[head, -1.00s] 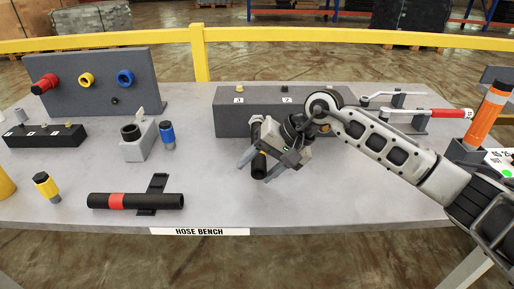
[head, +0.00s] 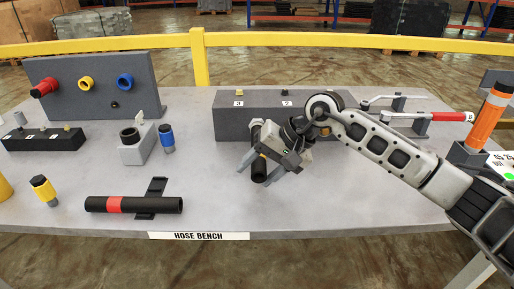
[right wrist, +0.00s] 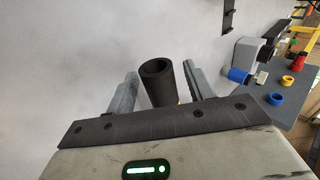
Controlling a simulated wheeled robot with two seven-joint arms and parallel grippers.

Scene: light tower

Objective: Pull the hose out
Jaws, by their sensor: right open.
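A short black hose (head: 258,170) with a yellow band sticks out from the front of the dark grey block (head: 228,122) marked 3 and 2. My right gripper (head: 257,176) is open, with one finger on each side of the hose. In the right wrist view the hose's open round end (right wrist: 158,82) stands between the two grey fingers (right wrist: 159,92), with gaps visible at both sides. Where the hose meets the block is partly hidden by my gripper. My left gripper is not in view.
A loose black hose with a red band (head: 150,204) lies on a holder at the front left. A grey socket block (head: 138,150), a blue plug (head: 166,139) and a yellow plug (head: 44,190) stand on the left. A panel with coloured ports (head: 100,100) stands behind. The bench front centre is clear.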

